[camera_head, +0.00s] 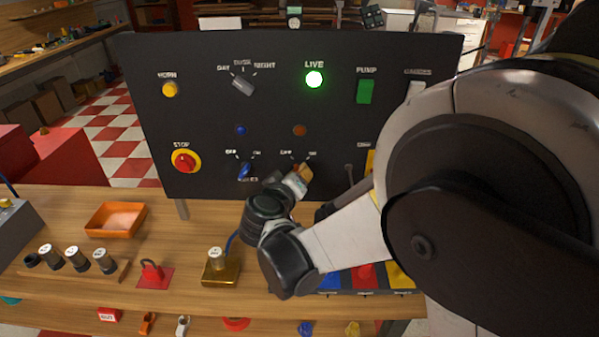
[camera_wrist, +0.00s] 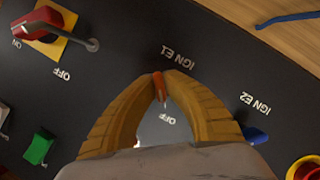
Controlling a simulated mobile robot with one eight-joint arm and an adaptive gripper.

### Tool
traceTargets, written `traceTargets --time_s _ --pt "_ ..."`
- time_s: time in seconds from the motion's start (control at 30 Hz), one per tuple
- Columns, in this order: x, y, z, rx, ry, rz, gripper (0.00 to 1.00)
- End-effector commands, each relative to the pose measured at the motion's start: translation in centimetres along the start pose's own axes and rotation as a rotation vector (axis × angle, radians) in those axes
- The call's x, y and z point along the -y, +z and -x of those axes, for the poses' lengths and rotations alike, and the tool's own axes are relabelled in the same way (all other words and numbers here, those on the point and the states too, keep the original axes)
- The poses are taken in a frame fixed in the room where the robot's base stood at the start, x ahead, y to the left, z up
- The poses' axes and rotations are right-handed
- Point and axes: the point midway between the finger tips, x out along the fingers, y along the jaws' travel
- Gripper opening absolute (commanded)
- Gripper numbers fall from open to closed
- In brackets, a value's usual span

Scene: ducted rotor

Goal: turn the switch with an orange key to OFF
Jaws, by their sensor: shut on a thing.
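The orange key (camera_wrist: 159,88) stands on a dark upright panel (camera_head: 215,110), by the lettering IGN E1. My gripper (camera_wrist: 161,82) is shut on it, with a yellow-brown finger on each side. The key's lower end in the wrist view lies near the OFF lettering; the ON mark is hidden there. In the head view my gripper (camera_head: 303,172) is at the panel just under this switch's OFF and ON marks, and it covers most of the key. The exact angle of the key cannot be told.
A blue key (camera_head: 245,170) is close to the left of the orange one; it also shows in the wrist view (camera_wrist: 256,135). A red STOP button (camera_head: 185,161) is further left. A red-handled switch (camera_wrist: 38,24) and a green PUMP switch (camera_head: 365,91) are to the right. The LIVE lamp (camera_head: 314,79) glows green.

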Motion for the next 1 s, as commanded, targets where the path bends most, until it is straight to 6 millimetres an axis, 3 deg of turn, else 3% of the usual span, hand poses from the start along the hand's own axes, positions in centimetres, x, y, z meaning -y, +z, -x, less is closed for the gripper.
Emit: traceTargets --time_s 0.53,0.6,0.63,1.0 --pt "-0.04 0.06 -0.02 0.002 0.010 0.023 0.00" --pt "-0.04 0.06 -0.02 0.001 0.010 0.023 0.28" --pt "-0.04 0.06 -0.02 0.001 0.010 0.023 0.32" --pt "0.05 -0.03 0.59 -0.001 0.008 0.023 0.32"
